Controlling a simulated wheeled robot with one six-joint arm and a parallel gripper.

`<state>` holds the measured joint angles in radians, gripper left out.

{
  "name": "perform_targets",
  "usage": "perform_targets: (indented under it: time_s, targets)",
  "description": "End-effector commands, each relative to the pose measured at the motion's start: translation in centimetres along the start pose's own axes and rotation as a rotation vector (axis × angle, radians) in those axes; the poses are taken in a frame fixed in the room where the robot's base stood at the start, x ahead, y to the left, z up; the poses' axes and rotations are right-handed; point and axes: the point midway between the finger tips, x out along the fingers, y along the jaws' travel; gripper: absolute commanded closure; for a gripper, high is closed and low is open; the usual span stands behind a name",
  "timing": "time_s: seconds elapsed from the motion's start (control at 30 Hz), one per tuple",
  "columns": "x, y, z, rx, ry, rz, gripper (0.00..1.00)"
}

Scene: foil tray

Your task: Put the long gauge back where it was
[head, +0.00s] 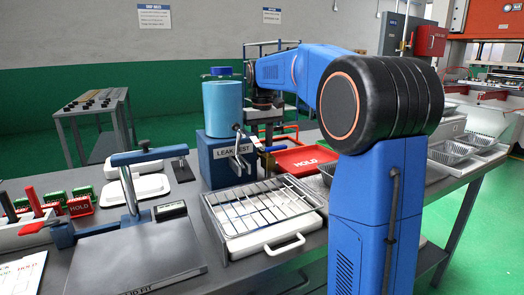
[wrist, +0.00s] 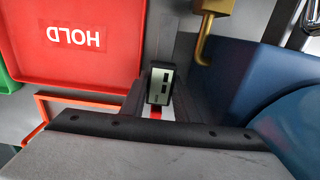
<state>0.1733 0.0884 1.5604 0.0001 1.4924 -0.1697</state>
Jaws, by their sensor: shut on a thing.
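My gripper (wrist: 157,100) is shut in the wrist view on a narrow block with a pale end face and dark marks, apparently the long gauge (wrist: 159,84). It is seen nearly end-on, so its length does not show. In the head view my arm reaches to the back of the bench, behind the leak-test stand. The fingertips and the held thing are largely hidden there. I cannot tell from these frames whether the gauge touches anything below it.
The blue leak-test stand (head: 222,160) is close beside my gripper. A red HOLD tray (head: 305,160) shows in both views, with an orange frame (wrist: 62,97) near the jaws. A wire rack (head: 262,207) stands in front. Foil trays (head: 451,152) lie at right.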

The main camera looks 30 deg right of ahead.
Motion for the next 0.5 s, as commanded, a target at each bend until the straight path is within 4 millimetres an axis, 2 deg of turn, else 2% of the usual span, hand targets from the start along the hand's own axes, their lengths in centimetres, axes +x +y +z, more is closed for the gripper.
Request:
perform_targets:
  time_s: [0.5]
  targets:
    - [0.97,0.0,-0.02,0.0,0.001,0.0,1.0]
